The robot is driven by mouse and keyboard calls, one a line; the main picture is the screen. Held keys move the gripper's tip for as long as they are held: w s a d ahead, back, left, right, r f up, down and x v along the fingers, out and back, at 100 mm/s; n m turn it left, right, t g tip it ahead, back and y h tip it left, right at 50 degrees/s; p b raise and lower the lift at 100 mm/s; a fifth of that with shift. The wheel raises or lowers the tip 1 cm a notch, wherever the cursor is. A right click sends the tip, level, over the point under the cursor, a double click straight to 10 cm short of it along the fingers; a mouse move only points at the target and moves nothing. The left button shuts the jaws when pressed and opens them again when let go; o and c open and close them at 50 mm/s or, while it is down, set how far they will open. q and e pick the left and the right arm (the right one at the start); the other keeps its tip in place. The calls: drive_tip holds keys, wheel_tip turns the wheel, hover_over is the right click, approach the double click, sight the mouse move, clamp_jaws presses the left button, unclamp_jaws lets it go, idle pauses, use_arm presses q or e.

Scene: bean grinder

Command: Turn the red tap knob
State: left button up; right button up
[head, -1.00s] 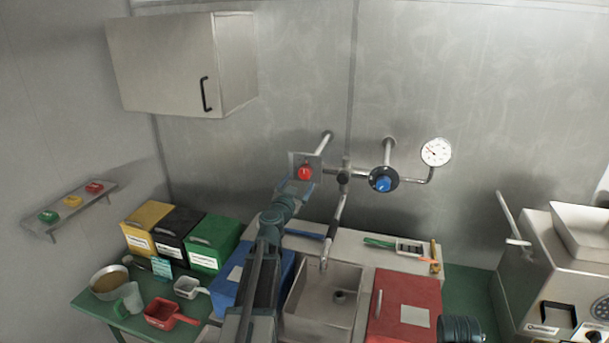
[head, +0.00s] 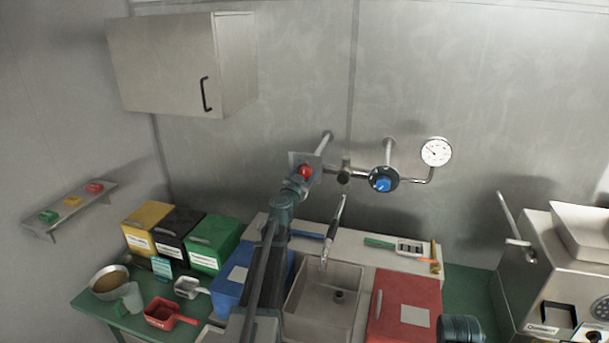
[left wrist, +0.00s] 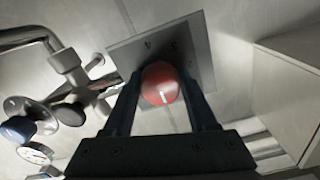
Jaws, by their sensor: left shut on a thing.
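The red tap knob (head: 306,171) sits on a square metal plate on the pipework above the sink. In the left wrist view the knob (left wrist: 160,84) is round, with a short white mark low on its face. My left gripper (head: 303,178) reaches up to it, and its two fingers (left wrist: 162,98) lie on either side of the knob, shut on it. In the head view the gripper partly hides the knob. A dark round part at lower right may belong to my right arm; no right fingers show.
A blue knob (head: 382,184) and a pressure gauge (head: 436,152) are on the pipes to the right. The sink (head: 312,300) and its spout lie below. A blue box, a red lid (head: 403,305) and a wall cabinet (head: 165,65) are nearby.

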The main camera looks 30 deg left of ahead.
use_arm(q)
drive_tip(key=c, duration=0.4)
drive_tip(key=shift+c, duration=0.2)
drive_tip(key=n, duration=0.6)
drive_tip(key=shift+d, duration=0.1)
drive_tip(key=n, duration=0.7)
drive_tip(key=shift+n, duration=0.4)
drive_tip(key=n, duration=0.7)
drive_tip(key=shift+r, duration=0.1)
drive_tip(key=n, duration=0.6)
drive_tip(key=shift+n, duration=0.4)
